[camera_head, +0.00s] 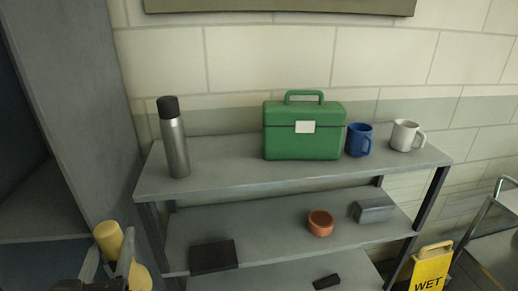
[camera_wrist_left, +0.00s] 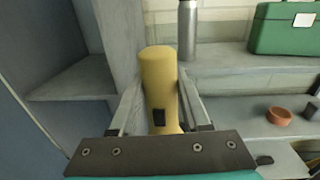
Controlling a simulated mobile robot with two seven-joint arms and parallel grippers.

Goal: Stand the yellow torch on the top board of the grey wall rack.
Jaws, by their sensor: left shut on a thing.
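The yellow torch (camera_head: 108,238) is at the lower left of the head view, upright or slightly tilted. My left gripper (camera_head: 118,268) is shut on it. In the left wrist view the torch (camera_wrist_left: 158,80) stands between the two fingers of my left gripper (camera_wrist_left: 156,108), with a dark patch on its side. The grey wall rack's top board (camera_head: 228,173) is to the right of the torch and farther back. The torch is apart from the board, in front of its left end. My right gripper is in neither view.
On the top board stand a steel flask (camera_head: 174,140) at the left end, a green box (camera_head: 303,132), a blue mug (camera_head: 358,140) and a white mug (camera_head: 404,135). Bare board lies between flask and box. A grey cabinet (camera_head: 75,100) is at left; a yellow wet-floor sign (camera_head: 431,268) at lower right.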

